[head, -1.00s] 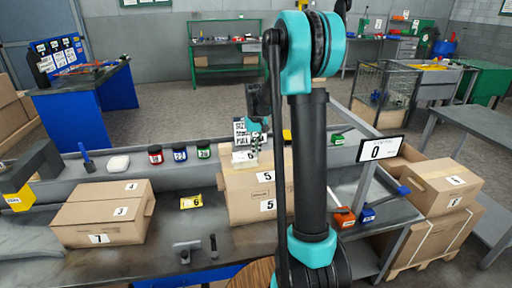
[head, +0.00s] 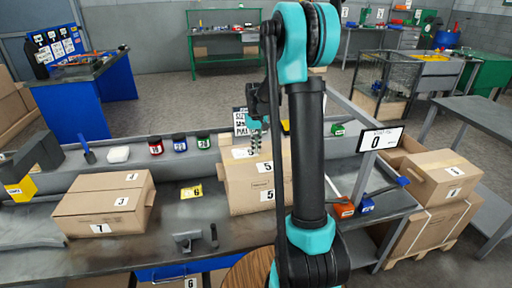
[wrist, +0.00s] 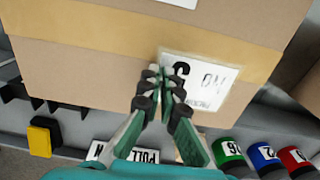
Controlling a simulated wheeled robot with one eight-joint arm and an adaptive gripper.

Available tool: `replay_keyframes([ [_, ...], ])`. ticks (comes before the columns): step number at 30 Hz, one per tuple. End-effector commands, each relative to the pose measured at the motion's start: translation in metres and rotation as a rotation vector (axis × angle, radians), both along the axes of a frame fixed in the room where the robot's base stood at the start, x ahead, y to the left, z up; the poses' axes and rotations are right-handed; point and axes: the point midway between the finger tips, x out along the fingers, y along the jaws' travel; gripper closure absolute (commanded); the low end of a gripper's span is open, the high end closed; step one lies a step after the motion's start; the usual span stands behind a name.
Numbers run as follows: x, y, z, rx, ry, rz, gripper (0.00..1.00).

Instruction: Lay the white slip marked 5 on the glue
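The white slip marked 5 (wrist: 205,80) lies level along the far part of the top of a brown taped box (wrist: 90,75). In the head view the slip (head: 243,153) shows on the same box (head: 240,195). My gripper (wrist: 160,74) has its fingertips close together over the slip's edge beside the printed 5, and appears shut on it. In the head view my gripper (head: 256,148) is at the slip's right side. A faintly shiny strip around the slip may be the glue, but I cannot tell its outline.
A PULL sign (head: 240,121) stands behind the box. Red (head: 155,146), blue (head: 179,143) and green (head: 203,141) jars stand to its left. A yellow 6 tag (head: 191,192) and another box (head: 105,205) are at left. A display reading 0 (head: 381,138) is at right.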

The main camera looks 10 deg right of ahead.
Motion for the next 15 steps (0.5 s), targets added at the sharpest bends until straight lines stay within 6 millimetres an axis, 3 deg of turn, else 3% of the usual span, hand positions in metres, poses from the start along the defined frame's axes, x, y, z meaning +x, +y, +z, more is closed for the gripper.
replay_keyframes([
  [14, 0.0000, 0.0000, 0.0001, 0.000, 0.000, 0.000, 1.00],
  [15, 0.0000, 0.0000, 0.0001, 0.000, 0.000, 0.000, 0.94],
])
